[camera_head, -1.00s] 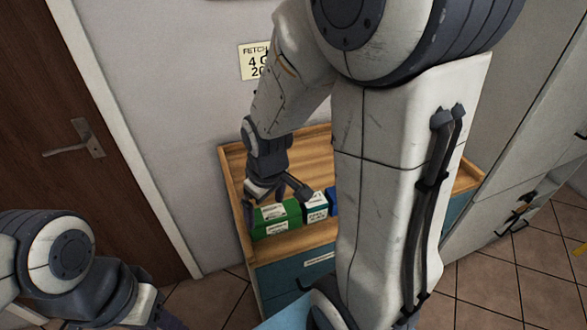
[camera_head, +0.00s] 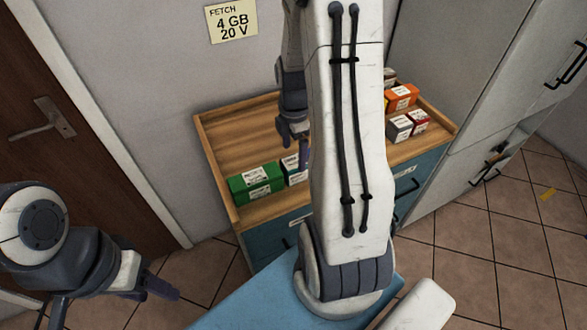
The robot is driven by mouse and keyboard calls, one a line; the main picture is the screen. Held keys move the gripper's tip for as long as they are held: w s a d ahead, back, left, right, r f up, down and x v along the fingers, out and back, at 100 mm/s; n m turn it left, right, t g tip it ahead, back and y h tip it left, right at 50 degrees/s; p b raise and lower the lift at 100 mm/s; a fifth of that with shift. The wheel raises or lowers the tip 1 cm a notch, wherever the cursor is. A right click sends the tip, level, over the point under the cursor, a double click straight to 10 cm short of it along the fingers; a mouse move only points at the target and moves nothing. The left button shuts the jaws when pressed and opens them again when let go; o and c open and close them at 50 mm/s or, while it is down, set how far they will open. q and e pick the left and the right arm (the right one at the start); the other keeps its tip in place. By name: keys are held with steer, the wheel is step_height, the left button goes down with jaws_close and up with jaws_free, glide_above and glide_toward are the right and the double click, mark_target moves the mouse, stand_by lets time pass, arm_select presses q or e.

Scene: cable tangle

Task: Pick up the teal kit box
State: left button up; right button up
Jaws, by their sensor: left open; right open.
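The teal kit box (camera_head: 292,176) stands on the wooden top of a low cabinet, just right of the green box (camera_head: 257,183). Only its left part shows, with a white label; my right arm hides the rest. My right gripper (camera_head: 294,147) points down above and a little behind it, open, partly hidden behind my own arm. No contact with the box is visible. My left gripper (camera_head: 108,299) is open and empty at the lower left, away from the cabinet.
The cabinet top (camera_head: 240,138) has a raised rim and is bare at the back left. An orange box (camera_head: 401,96), a grey box (camera_head: 399,128) and a red box (camera_head: 418,121) stand at its right. A note (camera_head: 232,22) hangs on the wall.

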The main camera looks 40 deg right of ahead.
mark_target(294, 161)
steer(key=shift+w+d+f+p, duration=0.1)
steer(key=shift+f+p, duration=0.15)
steer(key=shift+f, duration=1.4)
steer(key=shift+w+d+f+p, duration=0.1)
steer(key=shift+f+p, duration=0.15)
steer(key=shift+f, duration=1.4)
steer(key=c, duration=1.5)
steer(key=shift+r, duration=0.1)
